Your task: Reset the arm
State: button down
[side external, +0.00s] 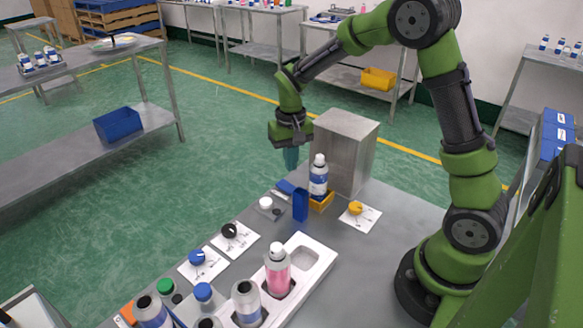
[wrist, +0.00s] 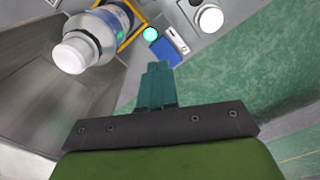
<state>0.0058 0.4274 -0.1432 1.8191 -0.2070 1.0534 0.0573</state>
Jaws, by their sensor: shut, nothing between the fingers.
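My gripper (side external: 291,158) hangs pointing down beyond the far edge of the grey table, left of the metal box. In the wrist view its teal fingers (wrist: 157,85) are together with nothing between them. A white-capped bottle with a blue label (side external: 318,178) stands upright in a yellow holder (side external: 322,203) just right of the gripper and apart from it. The bottle also shows at the upper left of the wrist view (wrist: 112,27).
The metal box (side external: 345,150) stands close behind the bottle. A blue upright block (side external: 300,205) is in front. Coloured knobs, including a yellow one (side external: 355,208), sit on white cards.

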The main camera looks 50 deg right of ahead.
jog(key=shift+r, duration=0.55)
